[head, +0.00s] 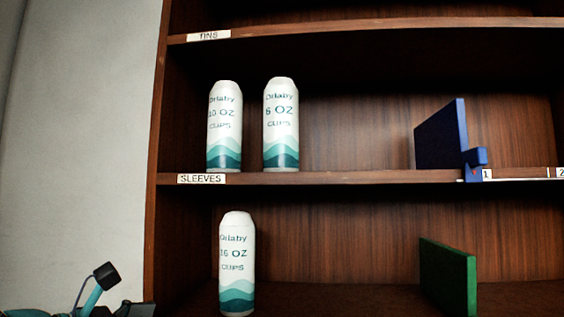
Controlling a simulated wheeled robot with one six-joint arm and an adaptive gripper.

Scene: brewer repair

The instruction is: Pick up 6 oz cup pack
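The pack that appears to read 6 OZ CUPS (281,130) is a white upright cylinder with teal waves near its base. It stands at the front of the middle shelf in the head view, right of a similar 10 OZ pack (224,130), with a narrow gap between them. A third similar pack, which seems to read 16 OZ (236,265), stands on the shelf below. Teal and black parts, likely of my arm, show at the lower left, well below and apart from the packs. My gripper cannot be made out.
The middle shelf has a SLEEVES label (201,179) on its edge. A blue upright panel (440,137) stands to the right, and a green panel (450,276) stands below. The shelf between the 6 OZ pack and the blue panel is clear. The upper shelf edge (380,27) runs above.

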